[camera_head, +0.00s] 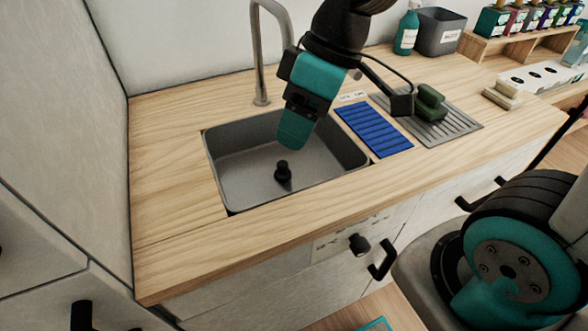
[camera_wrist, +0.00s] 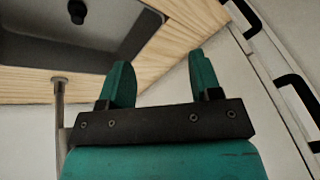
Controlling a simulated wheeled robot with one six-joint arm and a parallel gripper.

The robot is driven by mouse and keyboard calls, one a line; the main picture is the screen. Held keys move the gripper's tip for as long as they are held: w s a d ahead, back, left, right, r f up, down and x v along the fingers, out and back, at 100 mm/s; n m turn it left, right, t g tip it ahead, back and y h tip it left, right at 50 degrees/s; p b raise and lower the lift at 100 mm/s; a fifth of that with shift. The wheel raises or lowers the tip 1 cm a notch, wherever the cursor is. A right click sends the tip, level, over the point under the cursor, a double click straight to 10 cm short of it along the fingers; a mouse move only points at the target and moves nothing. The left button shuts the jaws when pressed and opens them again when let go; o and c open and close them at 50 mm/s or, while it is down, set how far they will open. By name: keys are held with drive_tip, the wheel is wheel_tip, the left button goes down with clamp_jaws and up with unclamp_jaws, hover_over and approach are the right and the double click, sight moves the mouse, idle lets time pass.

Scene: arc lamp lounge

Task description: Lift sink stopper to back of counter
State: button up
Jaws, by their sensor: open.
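The black sink stopper (camera_head: 283,172) sits upright on the floor of the grey sink (camera_head: 240,172), a little toward the front. It also shows at the top left of the wrist view (camera_wrist: 77,11), partly cut by the frame edge. My gripper (camera_head: 294,134) hangs over the back right part of the sink in the head view, above and apart from the stopper. In the wrist view my gripper (camera_wrist: 160,80) has its two teal fingers spread with nothing between them. The wooden counter (camera_head: 165,160) is bare left of the sink and behind it.
A tall metal faucet (camera_head: 257,60) rises behind the sink. Right of the sink are a blue ribbed mat (camera_head: 373,130) and a grey drying rack (camera_head: 462,124) with a green object (camera_head: 430,102). A teal bottle (camera_head: 407,32) and grey bin (camera_head: 437,30) stand at the back right.

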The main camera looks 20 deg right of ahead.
drive_tip(key=w+d+f+n+t+b, duration=0.1)
drive_tip(key=w+d+f+n+b, duration=0.1)
drive_tip(key=w+d+f, duration=0.35)
drive_tip(key=w+d+f+n+b, duration=0.2)
drive_tip(key=w+f+n+b, duration=0.1)
drive_tip(key=w+f, duration=0.6)
hover_over(283, 163)
drive_tip(key=s+d, duration=0.1)
drive_tip(key=d, duration=0.1)
wheel_tip(283, 163, down, 5)
drive_tip(key=shift+s+a+f, duration=0.1)
drive_tip(key=shift+w+x, duration=0.15)
drive_tip(key=shift+x, duration=1.4)
drive_tip(key=shift+w+x, duration=0.15)
drive_tip(key=shift+x, duration=1.4)
drive_tip(key=c, duration=1)
